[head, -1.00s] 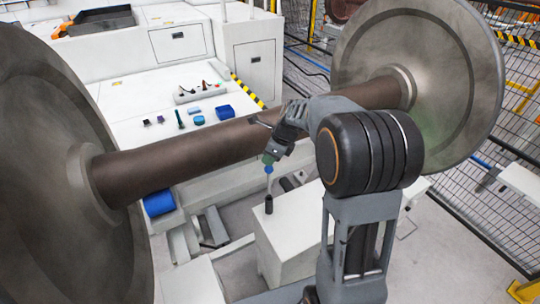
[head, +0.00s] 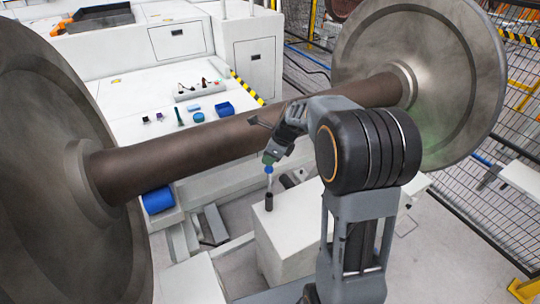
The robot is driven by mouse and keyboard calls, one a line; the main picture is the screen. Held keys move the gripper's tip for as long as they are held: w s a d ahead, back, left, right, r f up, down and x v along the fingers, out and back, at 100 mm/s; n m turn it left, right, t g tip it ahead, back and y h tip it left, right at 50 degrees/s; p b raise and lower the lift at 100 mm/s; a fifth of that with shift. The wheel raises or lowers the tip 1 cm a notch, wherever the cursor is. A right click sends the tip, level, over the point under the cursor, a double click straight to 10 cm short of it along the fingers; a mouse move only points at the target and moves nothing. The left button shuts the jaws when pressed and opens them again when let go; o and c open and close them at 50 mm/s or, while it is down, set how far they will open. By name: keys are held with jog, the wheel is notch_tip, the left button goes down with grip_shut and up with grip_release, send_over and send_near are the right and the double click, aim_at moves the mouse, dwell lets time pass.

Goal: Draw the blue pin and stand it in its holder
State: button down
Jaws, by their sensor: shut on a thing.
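The blue pin (head: 269,170) has a blue collar and a thin pale shaft pointing down, close to upright. My gripper (head: 269,159) is shut on its top end, below the axle. The black holder (head: 269,201) is a small upright cylinder on the white block (head: 290,222). The pin's shaft comes down to the holder's top. Its lower tip does not show, so I cannot tell whether it is inside the holder or just above or behind it. The fingertips are small and partly hidden by the wrist.
The brown axle (head: 200,147) runs across between the left wheel (head: 60,190) and the right wheel (head: 410,80), close to my arm. A mesh fence (head: 470,200) stands at right.

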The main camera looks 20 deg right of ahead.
aim_at(270, 173)
jog(key=shift+f+b, duration=2.5)
jog(key=shift+f, duration=1.7)
jog(key=c, duration=0.8)
grip_release()
jog(key=shift+c, duration=0.2)
jog(key=shift+r, duration=0.15)
jog(key=v, duration=1.3)
jog(key=shift+r+b, duration=0.3)
jog(key=shift+d, duration=0.1)
jog(key=s+a+f+n+t+h, duration=0.1)
jog(key=s+a+n+h, duration=0.1)
jog(key=s+n, duration=0.6)
jog(key=s+a+f+n+h, duration=0.1)
jog(key=s+a+f+n, duration=0.1)
jog(key=s+n, duration=0.7)
jog(key=shift+s+a+n+t+h, duration=0.3)
jog(key=shift+a+n+t+h, duration=0.1)
jog(key=shift+n, duration=3.5)
